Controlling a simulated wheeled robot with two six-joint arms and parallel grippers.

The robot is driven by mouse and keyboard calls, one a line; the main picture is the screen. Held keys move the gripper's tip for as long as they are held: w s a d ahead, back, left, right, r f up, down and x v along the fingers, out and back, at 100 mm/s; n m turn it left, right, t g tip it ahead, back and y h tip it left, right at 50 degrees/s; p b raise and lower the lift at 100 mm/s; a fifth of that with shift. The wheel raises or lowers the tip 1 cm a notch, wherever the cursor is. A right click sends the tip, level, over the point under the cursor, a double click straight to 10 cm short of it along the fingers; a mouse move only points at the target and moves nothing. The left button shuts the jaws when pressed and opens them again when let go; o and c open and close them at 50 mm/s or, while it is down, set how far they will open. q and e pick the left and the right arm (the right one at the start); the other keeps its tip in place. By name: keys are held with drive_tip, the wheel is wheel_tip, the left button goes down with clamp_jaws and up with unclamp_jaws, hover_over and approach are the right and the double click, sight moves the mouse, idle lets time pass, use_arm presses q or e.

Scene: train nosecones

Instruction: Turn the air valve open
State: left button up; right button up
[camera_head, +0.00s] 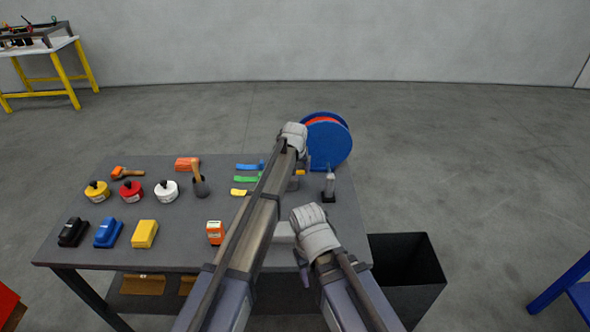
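A blue hose reel (328,143) with red hose stands at the back right of the grey table. I cannot clearly make out the air valve; a small part with an orange piece (300,172) shows beside my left forearm, and I cannot tell if it belongs to the valve. My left gripper (294,135) reaches over the table's back right, just left of the reel; I cannot tell if it touches it. My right gripper (314,231) is over the table's front right. The fingers of both are hidden or too small to read.
The grey table (185,256) carries yellow, red and white tins, sanding blocks (108,232), a mallet (200,183), coloured strips, an orange device (215,232) and a small upright tool (329,185). A black bin (408,262) stands at the table's right.

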use_arm(q)
drive_tip(key=shift+n, duration=0.4)
drive_tip(key=o, duration=1.1)
drive_tip(key=shift+r, duration=0.1)
drive_tip(key=p+v, duration=0.7)
drive_tip(key=shift+s+d+r, duration=0.1)
drive_tip(key=shift+s+r, duration=0.05)
drive_tip(key=shift+r, duration=0.15)
